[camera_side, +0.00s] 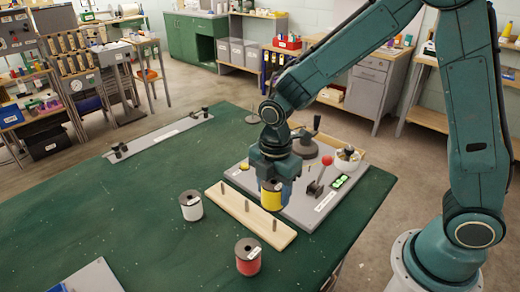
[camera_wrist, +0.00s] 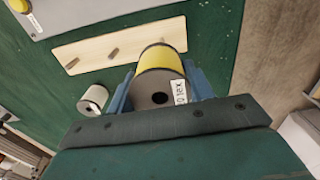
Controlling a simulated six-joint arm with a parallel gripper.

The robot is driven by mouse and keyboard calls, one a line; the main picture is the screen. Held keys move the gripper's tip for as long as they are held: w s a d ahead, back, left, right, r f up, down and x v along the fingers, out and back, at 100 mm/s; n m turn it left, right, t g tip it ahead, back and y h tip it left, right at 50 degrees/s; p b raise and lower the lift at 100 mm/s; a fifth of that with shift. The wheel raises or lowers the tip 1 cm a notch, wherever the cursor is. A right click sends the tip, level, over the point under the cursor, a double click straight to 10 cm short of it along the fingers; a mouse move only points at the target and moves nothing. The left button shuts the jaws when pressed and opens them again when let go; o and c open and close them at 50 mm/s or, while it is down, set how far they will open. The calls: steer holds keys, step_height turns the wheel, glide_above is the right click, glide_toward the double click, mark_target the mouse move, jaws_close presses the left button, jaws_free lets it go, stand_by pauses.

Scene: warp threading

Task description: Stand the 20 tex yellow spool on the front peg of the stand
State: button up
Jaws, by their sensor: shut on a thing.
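The yellow spool (camera_side: 271,197) has dark flanges; in the wrist view (camera_wrist: 160,62) its white label shows "tex", the rest hard to read. My gripper (camera_side: 272,186) is shut on it, one blue jaw on each side, also in the wrist view (camera_wrist: 160,90). The spool looks upright and raised. The stand (camera_side: 233,204) is a pale wooden board with upright pegs, all bare in the side view. The gap between spool and peg cannot be judged.
A white spool (camera_side: 190,206) stands left of the stand, and a red spool (camera_side: 248,257) stands nearer the camera. A grey machine plate (camera_side: 300,208) with a lever and a green display lies close behind the stand.

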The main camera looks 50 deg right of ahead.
steer(key=shift+s+d+f, duration=0.15)
steer(key=shift+s+d, duration=0.05)
steer(key=shift+s, duration=0.05)
steer(key=shift+f, duration=0.25)
steer(key=shift+f, duration=3.8)
steer(key=shift+f, duration=0.7)
steer(key=o, duration=1.1)
steer(key=shift+r, duration=0.15)
